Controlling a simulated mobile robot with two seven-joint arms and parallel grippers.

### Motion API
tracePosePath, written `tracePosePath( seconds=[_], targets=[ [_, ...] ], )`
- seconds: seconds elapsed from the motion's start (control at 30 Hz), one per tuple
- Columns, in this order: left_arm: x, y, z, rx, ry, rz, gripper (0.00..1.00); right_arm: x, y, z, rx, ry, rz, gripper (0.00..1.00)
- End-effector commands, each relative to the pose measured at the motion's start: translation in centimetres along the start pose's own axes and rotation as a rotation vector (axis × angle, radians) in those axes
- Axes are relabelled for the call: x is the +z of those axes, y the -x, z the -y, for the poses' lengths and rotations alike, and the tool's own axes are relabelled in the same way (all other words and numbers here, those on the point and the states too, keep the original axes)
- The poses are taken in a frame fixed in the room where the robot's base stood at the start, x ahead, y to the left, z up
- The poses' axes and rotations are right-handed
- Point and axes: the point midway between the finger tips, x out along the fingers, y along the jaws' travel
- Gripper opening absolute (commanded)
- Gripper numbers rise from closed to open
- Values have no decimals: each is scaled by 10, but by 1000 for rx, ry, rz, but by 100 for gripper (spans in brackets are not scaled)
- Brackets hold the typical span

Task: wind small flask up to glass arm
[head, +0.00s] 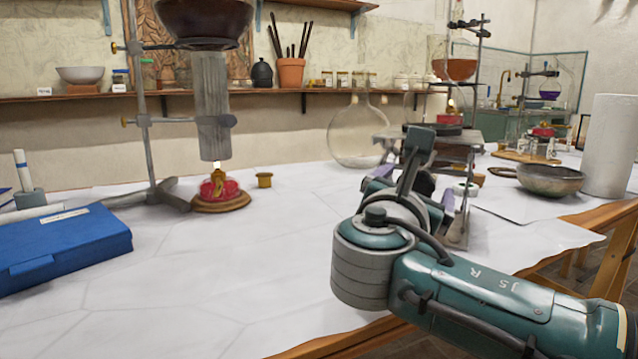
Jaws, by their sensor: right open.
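My right gripper (416,186) reaches in from the lower right, seen from behind. Its jaws are open, with one finger on each side, in front of a grey metal lab jack (458,222). My wrist and hand cover much of the jack, so I cannot tell whether the fingers touch it or its knob. A dark round piece (433,130) sits on or just behind the jack's top. A large clear round flask (357,130) stands behind, to the left. I cannot clearly make out the small flask or the glass arm near the jack. My left gripper is out of view.
A stand (141,110) holds a dark vessel (205,20) above a lit red burner (219,190). A blue case (62,247) lies at left. A bowl (550,180) and white roll (608,148) stand at right. The white table's middle front is clear.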

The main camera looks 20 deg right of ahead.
Motion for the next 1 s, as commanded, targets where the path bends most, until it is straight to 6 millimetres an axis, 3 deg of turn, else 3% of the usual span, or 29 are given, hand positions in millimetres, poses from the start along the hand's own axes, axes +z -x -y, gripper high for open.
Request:
tracePosePath(
  seconds=[0.1, 0.23, 0.6, 1.0],
  targets=[
    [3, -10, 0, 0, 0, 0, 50, -2, -22, 2, -3, -1, 3, 96],
    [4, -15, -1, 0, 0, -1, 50, -2, -37, 1, -1, -1, 0, 96],
    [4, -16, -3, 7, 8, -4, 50, 0, -44, 0, -1, -2, -2, 96],
    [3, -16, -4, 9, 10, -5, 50, -1, -43, 0, -1, -2, -2, 51]
  ],
)
